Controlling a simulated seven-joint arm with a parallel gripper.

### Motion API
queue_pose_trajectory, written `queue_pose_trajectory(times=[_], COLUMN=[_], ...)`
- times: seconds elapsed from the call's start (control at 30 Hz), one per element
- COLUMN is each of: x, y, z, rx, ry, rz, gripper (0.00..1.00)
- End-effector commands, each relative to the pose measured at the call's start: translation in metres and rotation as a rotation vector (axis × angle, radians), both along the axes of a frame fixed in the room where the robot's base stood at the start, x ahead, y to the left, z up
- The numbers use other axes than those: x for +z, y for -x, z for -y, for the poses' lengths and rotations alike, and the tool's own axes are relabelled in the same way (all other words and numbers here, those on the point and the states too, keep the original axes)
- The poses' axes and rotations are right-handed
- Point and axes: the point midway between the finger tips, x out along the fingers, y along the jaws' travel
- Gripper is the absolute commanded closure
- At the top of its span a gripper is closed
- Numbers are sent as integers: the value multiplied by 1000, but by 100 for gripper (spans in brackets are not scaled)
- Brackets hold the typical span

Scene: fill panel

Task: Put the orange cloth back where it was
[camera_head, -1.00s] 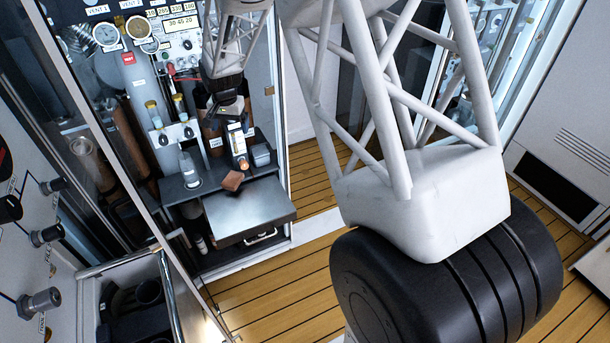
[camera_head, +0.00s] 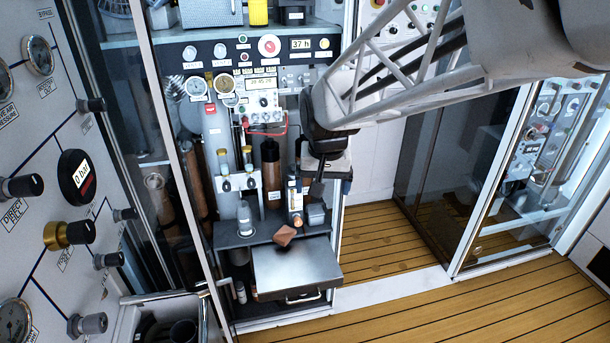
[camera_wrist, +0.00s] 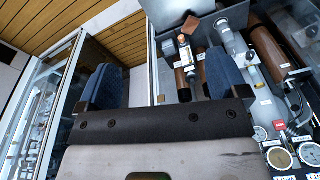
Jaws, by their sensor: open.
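A small folded orange-brown cloth (camera_head: 285,235) lies at the front of the dark work shelf (camera_head: 228,238), by the back edge of the grey pulled-out drawer top (camera_head: 297,268). The cloth also shows in the wrist view (camera_wrist: 194,31), beyond the right finger. My gripper (camera_head: 328,188) is right of and above the cloth, apart from it, near the cabinet's right side.
A white bottle-like item (camera_head: 295,200) and a grey box (camera_head: 316,214) stand close to the cloth on the right. A brown cylinder (camera_head: 270,172) and a grey bottle (camera_head: 244,218) stand behind and left. The glass door frame (camera_head: 180,170) bounds the left; open floor (camera_head: 400,320) lies right.

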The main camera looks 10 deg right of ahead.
Motion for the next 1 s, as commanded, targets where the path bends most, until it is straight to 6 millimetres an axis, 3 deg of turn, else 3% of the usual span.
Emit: queue_pose_trajectory(times=[0.27, 0.6, 0.8, 1.0], x=[18, 18, 14, 12], y=[81, 170, 199, 206], z=[4, 7, 7, 7], rx=[87, 187, 223, 233], ry=[17, 41, 50, 52], rz=[31, 60, 71, 71], gripper=[8, 8, 8, 8])
